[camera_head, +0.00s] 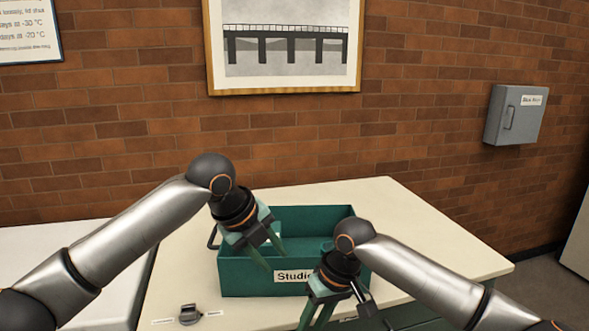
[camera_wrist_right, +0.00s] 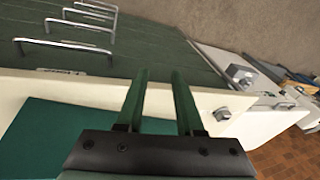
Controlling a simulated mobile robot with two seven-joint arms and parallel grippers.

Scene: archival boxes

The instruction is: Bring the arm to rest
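A green box (camera_head: 240,278) with a white label reading "Studi..." stands on the cream table. Its inside is partly hidden by my arms. My left gripper (camera_head: 275,260) is over the box's left part, pointing down, with its two green fingers apart and nothing seen between them. My right gripper (camera_head: 312,326) is in front of the box at its right, pointing down. In the right wrist view its two fingers (camera_wrist_right: 160,75) stand apart with nothing between them.
The cream table (camera_head: 400,215) is clear behind and right of the box. A small grey device (camera_head: 190,314) sits at its front left between labels. A grey wall box (camera_head: 515,114) hangs at right. The right wrist view shows green drawers with metal handles (camera_wrist_right: 65,47).

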